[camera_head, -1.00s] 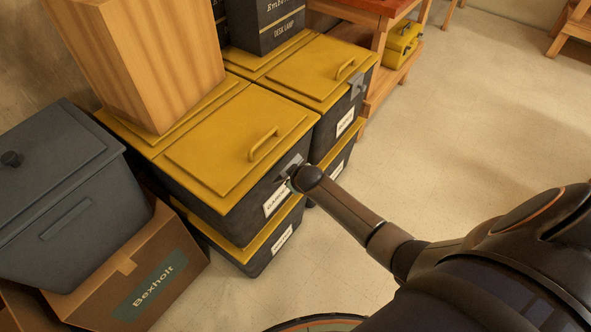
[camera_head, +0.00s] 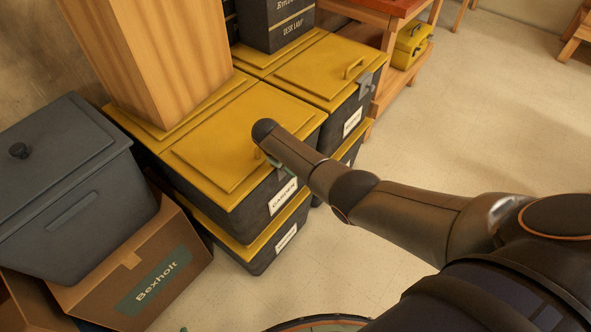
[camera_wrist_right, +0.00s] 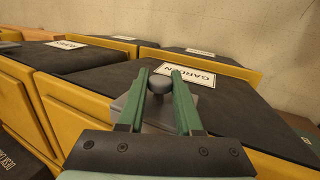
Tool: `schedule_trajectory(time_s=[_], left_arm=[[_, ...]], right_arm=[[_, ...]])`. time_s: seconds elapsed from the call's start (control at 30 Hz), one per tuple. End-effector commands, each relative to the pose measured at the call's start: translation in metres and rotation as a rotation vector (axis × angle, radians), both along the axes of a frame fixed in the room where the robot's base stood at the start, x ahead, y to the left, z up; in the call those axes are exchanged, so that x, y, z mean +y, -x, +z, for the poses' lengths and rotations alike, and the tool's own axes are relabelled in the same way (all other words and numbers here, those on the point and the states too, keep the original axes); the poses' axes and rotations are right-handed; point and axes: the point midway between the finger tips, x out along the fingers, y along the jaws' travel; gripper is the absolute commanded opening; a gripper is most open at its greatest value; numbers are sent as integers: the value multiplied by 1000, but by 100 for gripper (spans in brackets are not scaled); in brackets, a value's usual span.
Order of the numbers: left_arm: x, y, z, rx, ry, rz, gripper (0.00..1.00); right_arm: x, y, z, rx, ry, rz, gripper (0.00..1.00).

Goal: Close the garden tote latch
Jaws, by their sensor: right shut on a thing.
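The garden tote (camera_head: 238,215) is a dark tote with a yellow lid (camera_head: 215,155) lying flat on it. Its white GARDEN label (camera_head: 283,196) is on the front and also shows in the wrist view (camera_wrist_right: 187,73). The grey latch (camera_head: 283,173) is at the lid's front edge, mostly hidden by my right arm in the head view. My right gripper (camera_wrist_right: 161,76) has its green fingers on either side of the latch's dark round knob (camera_wrist_right: 159,84) and is shut on it. The wrist stands above the lid edge. My left gripper is not in view.
A second yellow-lidded tote (camera_head: 325,75) with a grey latch stands directly to the right. A tall wooden block (camera_head: 150,60) sits on the garden tote's rear. A grey bin (camera_head: 65,190) and a Bexholt carton (camera_head: 140,270) are at left.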

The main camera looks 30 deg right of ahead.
Motion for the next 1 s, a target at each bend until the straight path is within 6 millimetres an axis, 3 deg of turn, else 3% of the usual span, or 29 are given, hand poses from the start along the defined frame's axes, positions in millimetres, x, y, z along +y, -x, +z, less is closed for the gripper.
schedule_trajectory(time_s=[0.53,0.57,0.8,1.0], left_arm=[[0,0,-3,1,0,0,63],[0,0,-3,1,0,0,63],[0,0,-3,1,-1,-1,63],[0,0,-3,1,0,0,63]], right_arm=[[0,0,0,20,8,0,0],[0,0,0,20,8,0,35],[0,0,0,19,8,0,62],[0,-1,0,19,8,0,63]])
